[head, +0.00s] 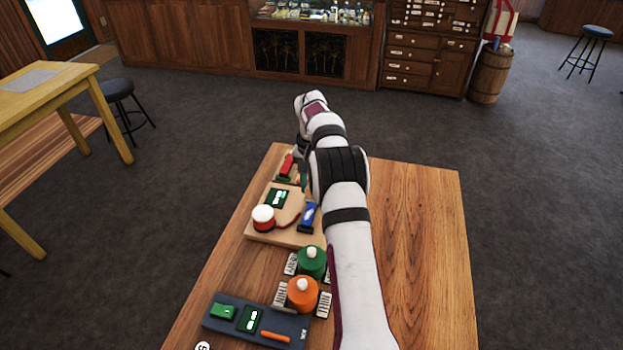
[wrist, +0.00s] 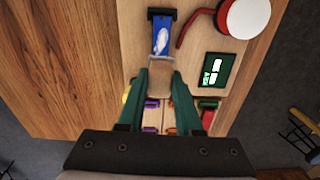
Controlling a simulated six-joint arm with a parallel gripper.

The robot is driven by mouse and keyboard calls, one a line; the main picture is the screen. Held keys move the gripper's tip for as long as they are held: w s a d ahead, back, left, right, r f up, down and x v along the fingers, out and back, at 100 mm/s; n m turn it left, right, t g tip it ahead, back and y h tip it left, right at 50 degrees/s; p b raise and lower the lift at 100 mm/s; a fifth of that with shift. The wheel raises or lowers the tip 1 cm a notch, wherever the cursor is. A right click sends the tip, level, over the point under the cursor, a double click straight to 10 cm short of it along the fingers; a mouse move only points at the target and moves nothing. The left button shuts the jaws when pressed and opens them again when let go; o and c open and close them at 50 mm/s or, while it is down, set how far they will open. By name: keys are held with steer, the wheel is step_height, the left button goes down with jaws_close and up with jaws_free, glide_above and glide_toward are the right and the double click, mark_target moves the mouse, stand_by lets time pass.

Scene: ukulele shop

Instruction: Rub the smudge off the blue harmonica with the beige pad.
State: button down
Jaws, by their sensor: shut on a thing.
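The blue harmonica (head: 308,214) lies on the pale wooden board (head: 290,237), left of my arm. In the wrist view the harmonica (wrist: 161,40) is at the top centre, with a whitish smudge on its blue face and a dark end. My gripper (wrist: 168,78) has green fingers shut on the beige pad (wrist: 182,80), whose end shows between and past the fingertips. The pad is just below the harmonica in that view. I cannot tell whether they touch. In the head view my arm mostly hides the gripper and the pad.
A red-and-white round piece (head: 263,216) and a green panel (head: 277,198) share the board. A red item (head: 286,166) lies behind. Nearer are a green pot (head: 311,261), an orange pot (head: 303,292) and a blue-grey tray (head: 222,328). The table's right side (head: 425,230) is clear.

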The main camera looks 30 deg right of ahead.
mark_target(306, 223)
step_height(306, 223, down, 4)
steer(key=shift+r, duration=0.2)
steer(key=shift+s+a+f, duration=0.15)
steer(key=shift+a+f, duration=0.05)
steer(key=shift+f, duration=0.05)
steer(key=shift+s+a, duration=1.9)
steer(key=shift+w+d, duration=1.95)
steer(key=shift+w+d+r, duration=0.1)
steer(key=shift+w+d, duration=0.05)
step_height(306, 223, up, 8)
steer(key=shift+f, duration=0.2)
steer(key=shift+r, duration=0.2)
